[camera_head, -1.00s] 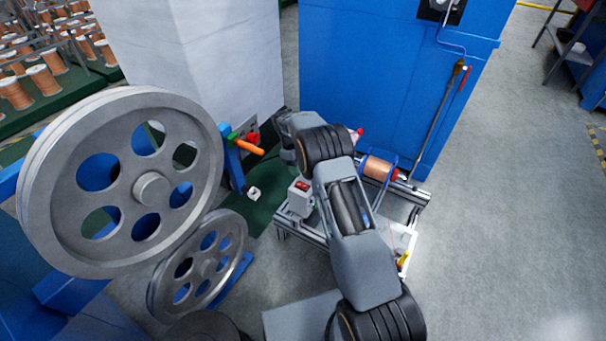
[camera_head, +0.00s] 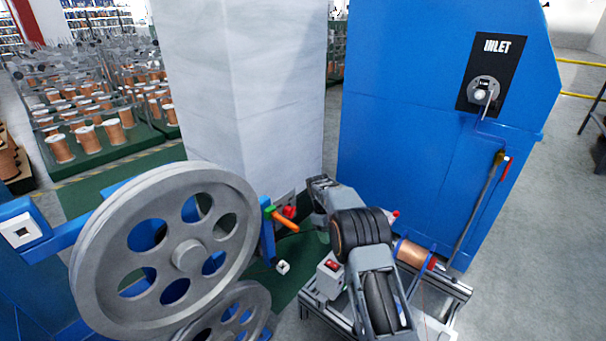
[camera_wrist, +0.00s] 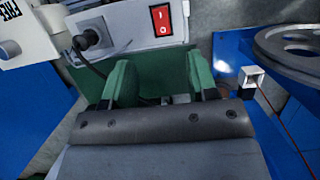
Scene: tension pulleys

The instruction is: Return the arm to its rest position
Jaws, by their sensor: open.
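My arm (camera_head: 365,240) reaches away from me in the head view, just left of the spool stand. My gripper shows in the wrist view (camera_wrist: 165,85), with two green fingers set apart and nothing between them. A grey box with a red switch (camera_wrist: 161,20) lies just beyond the fingertips, and a dark plug with a cable sits left of the switch. I cannot tell whether the fingers touch the box. In the head view the gripper's fingers are hidden behind the arm.
A large grey pulley (camera_head: 165,255) and a smaller pulley (camera_head: 232,318) stand left of my arm. A copper spool (camera_head: 415,255) sits on a metal frame at right. A blue inlet cabinet (camera_head: 420,120) and a white pillar (camera_head: 245,90) stand behind. Grey floor at right is clear.

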